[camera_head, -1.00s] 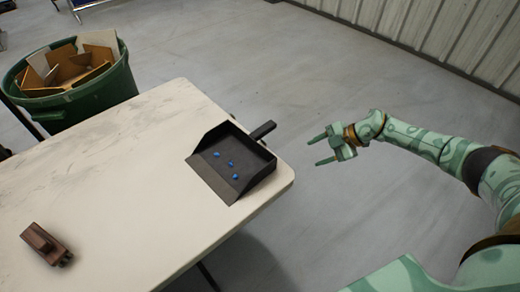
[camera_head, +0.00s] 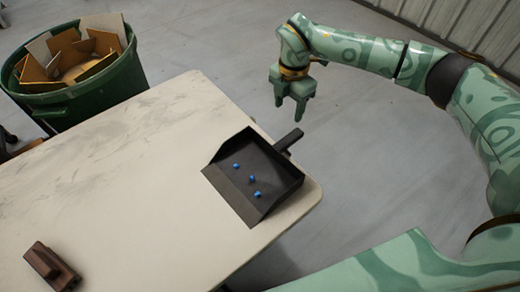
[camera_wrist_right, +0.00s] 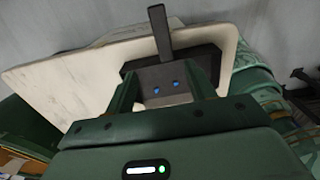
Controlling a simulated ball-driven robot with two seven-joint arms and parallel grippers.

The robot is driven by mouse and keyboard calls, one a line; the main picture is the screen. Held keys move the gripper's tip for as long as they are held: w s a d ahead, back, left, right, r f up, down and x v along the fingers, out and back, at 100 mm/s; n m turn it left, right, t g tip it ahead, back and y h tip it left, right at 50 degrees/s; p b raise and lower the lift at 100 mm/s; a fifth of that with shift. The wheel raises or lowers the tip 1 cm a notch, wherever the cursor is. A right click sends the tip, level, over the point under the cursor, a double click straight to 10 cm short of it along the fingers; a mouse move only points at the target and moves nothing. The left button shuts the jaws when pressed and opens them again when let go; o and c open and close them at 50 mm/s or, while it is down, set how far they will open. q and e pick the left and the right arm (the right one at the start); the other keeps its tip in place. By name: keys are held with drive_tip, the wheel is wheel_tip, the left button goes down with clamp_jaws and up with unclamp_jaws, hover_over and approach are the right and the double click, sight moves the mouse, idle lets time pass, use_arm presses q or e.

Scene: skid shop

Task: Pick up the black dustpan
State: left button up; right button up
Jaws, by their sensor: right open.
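The black dustpan (camera_head: 255,174) lies on the pale table near its right corner, with several small blue pieces (camera_head: 252,179) in its pan. Its handle (camera_head: 288,141) points up and right, out past the table edge. My right gripper (camera_head: 289,103) is open and empty, pointing down, apart from the handle and above and beyond its end. In the right wrist view the dustpan (camera_wrist_right: 205,62) shows beyond the two fingers, its handle (camera_wrist_right: 159,32) pointing up; two blue pieces are seen there. My left gripper is not in view.
The pale table (camera_head: 120,165) has a wide bare top. A brown wooden block-like object (camera_head: 50,266) lies at its near left. A green bin (camera_head: 85,95) full of cardboard pieces stands behind the table. Grey floor is open beyond the right edge.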

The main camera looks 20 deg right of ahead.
drive_tip(key=b, duration=0.2)
hover_over(285, 141)
drive_tip(key=f, duration=0.5)
drive_tip(key=shift+w+f, duration=0.3)
wheel_tip(285, 141, down, 5)
drive_tip(key=shift+w+r+b, duration=0.1)
drive_tip(key=shift+b, duration=0.45)
drive_tip(key=shift+f, duration=0.35)
drive_tip(key=f, duration=0.1)
drive_tip(key=f+b, duration=0.1)
drive_tip(key=f, duration=0.1)
drive_tip(key=f+b, duration=0.1)
drive_tip(key=f, duration=0.1)
drive_tip(key=shift+s+f, duration=0.1)
drive_tip(key=shift+s, duration=0.3)
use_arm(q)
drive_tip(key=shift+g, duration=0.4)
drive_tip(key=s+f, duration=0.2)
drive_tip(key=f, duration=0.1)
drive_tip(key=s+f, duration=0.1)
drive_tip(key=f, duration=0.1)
use_arm(e)
drive_tip(key=shift+c, duration=0.3)
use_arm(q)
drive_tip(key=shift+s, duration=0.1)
use_arm(e)
clamp_jaws()
